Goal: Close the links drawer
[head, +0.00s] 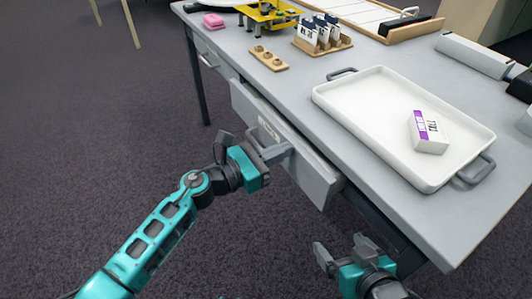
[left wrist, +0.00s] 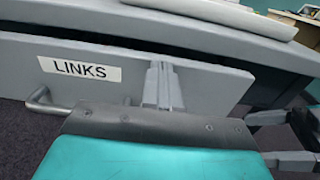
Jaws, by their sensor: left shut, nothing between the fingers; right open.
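The links drawer (head: 316,182) is a grey drawer under the table's front edge in the head view, standing partly open. Its front carries a white "LINKS" label (left wrist: 80,68) and a grey bar handle (left wrist: 42,101) in the left wrist view. A dark gap shows above the drawer front there. My left gripper (head: 286,150) is shut and empty, its fingertips (left wrist: 162,84) at the drawer front, right of the label; whether they touch cannot be told. My right gripper (head: 342,249) is open and empty, below and right of the drawer near the table's front edge.
The grey table (head: 235,45) holds a white tray (head: 345,108) with a purple-and-white box (head: 428,135). A wooden block (head: 268,58), a rack with cards (head: 322,36) and a pink item (head: 213,20) stand further back. Another drawer (head: 208,58) is at the left. The floor before the table is clear.

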